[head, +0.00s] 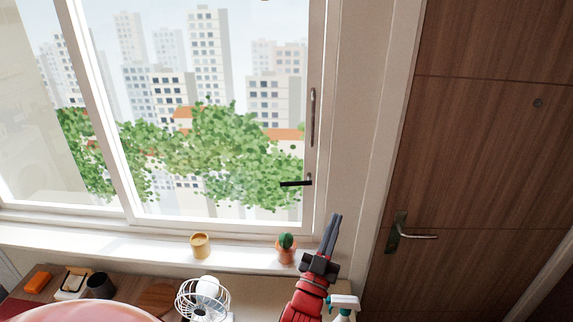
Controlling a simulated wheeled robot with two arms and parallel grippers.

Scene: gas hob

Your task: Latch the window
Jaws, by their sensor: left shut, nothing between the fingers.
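The window (128,212) has a white frame with two panes side by side. Its black latch lever (296,183) lies about level, pointing left across the glass from the right-hand upright. A long grey pull handle (313,118) stands vertically above the lever on the same upright. My left gripper (336,216) reaches up from the bottom, dark fingers together and empty. It shows below and to the right of the lever, apart from it in the picture. My right gripper is out of view.
A potted cactus (286,249) and a yellow cup (200,246) stand on the sill. A wooden door (480,150) with a lever handle is at right.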

